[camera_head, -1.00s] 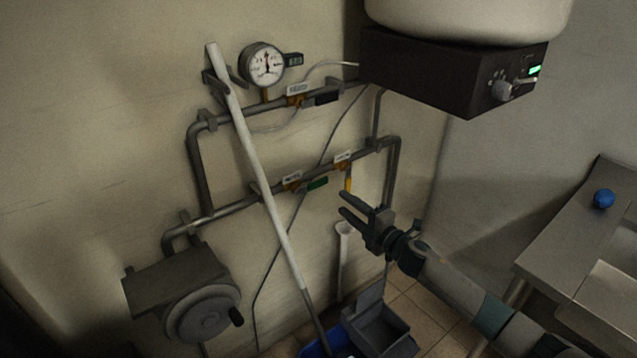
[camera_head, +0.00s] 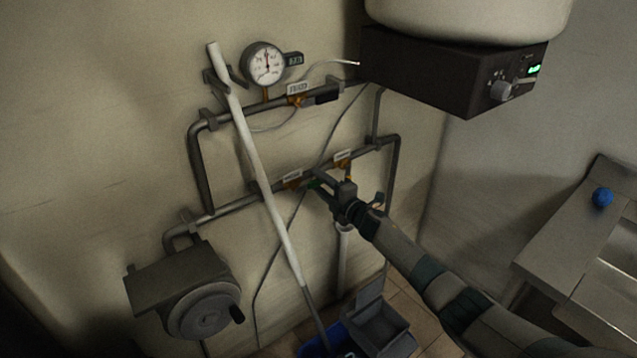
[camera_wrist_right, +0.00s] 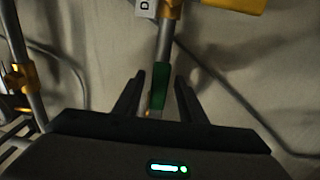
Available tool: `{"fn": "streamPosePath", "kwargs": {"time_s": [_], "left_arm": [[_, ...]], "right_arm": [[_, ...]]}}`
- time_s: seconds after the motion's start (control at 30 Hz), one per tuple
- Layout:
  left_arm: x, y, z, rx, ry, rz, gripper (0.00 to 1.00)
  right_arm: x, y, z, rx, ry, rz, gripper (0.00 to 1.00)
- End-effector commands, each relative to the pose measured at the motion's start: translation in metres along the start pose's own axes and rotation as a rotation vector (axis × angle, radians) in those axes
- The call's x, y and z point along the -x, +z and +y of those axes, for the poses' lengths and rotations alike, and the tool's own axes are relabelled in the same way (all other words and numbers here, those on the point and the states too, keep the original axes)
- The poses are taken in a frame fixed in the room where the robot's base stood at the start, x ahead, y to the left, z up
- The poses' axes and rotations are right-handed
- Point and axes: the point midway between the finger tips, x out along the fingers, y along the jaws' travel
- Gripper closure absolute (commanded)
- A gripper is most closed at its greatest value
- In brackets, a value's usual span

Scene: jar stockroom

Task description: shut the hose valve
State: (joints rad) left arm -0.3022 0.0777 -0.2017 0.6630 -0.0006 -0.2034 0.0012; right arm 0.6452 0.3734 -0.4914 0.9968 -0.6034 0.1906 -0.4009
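Several labelled valves sit on the wall pipes; I cannot read the labels well enough to tell which is the hose valve. The lower pipe has a valve (camera_head: 292,184) with a green handle (camera_wrist_right: 160,86), and a valve to its right (camera_head: 343,163). The upper pipe has a valve (camera_head: 296,99) with a black handle (camera_head: 327,97). My right gripper (camera_head: 319,181) is at the green handle. In the right wrist view its open fingers (camera_wrist_right: 158,92) stand on either side of that handle, with gaps showing. My left gripper is out of view.
A white pole (camera_head: 256,150) leans across the pipes just left of my right gripper. A gauge (camera_head: 265,63) is above, a dark control box (camera_head: 455,75) upper right, a crank-wheel unit (camera_head: 195,300) lower left. Bins (camera_head: 375,325) stand below; a metal table (camera_head: 560,240) is at right.

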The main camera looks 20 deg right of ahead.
Motion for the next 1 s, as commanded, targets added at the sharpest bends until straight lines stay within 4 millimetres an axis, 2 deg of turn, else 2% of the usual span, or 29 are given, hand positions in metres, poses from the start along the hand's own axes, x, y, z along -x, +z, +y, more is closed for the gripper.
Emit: {"fn": "streamPosePath", "kwargs": {"time_s": [0.37,0.53,1.0], "left_arm": [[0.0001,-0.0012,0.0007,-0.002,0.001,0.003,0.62],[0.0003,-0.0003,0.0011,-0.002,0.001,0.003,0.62],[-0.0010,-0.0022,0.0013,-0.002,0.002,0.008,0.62]], "right_arm": [[-0.0031,-0.0005,0.0001,0.000,0.000,0.001,0.62],[-0.0029,-0.0004,0.0001,0.000,0.000,0.001,1.00],[-0.0037,-0.0028,-0.0042,-0.047,0.000,0.001,1.00]]}}
